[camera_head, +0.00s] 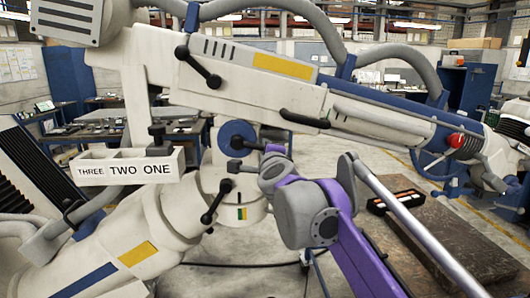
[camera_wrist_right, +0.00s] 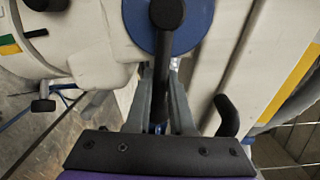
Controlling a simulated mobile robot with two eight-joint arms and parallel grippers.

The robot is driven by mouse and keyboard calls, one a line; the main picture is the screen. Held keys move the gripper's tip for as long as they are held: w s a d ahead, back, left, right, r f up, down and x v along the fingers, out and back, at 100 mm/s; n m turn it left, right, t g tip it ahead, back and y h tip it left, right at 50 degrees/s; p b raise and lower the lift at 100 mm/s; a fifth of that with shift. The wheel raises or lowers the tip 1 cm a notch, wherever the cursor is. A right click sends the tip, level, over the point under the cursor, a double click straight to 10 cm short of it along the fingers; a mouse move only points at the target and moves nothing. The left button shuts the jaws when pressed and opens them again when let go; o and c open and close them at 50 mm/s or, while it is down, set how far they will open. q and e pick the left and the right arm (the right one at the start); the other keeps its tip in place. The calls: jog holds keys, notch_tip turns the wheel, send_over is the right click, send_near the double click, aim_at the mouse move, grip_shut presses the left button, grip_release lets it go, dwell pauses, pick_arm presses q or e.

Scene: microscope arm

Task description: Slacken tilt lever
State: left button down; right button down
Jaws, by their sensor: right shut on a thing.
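A black lever (camera_head: 252,145) is mounted on a round blue disc (camera_head: 228,131) in the middle of the microscope arm. In the right wrist view the lever (camera_wrist_right: 162,55) runs from its hub on the blue disc (camera_wrist_right: 198,22) down between the grey fingers. My right gripper (camera_wrist_right: 161,85) is shut on this lever. In the head view my right gripper (camera_head: 268,156) comes in from the right, partly hidden by its own wrist. No label names the lever. My left gripper is in neither view.
Other black levers sit close by: one above (camera_head: 198,67) and one below (camera_head: 215,200). A black handle (camera_head: 303,120) lies along the upper beam. A white tray (camera_head: 125,171) reads THREE TWO ONE. A low brown table (camera_head: 440,230) stands at right.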

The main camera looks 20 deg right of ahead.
dwell(0.3)
jog(key=c, duration=0.8)
grip_release()
jog(key=shift+s, duration=0.1)
jog(key=b+v, duration=0.1)
jog(key=v, duration=0.9)
jog(key=shift+s+a+b, duration=0.1)
jog(key=shift+s+b, duration=0.2)
jog(key=shift+b, duration=0.05)
jog(key=shift+f, duration=0.1)
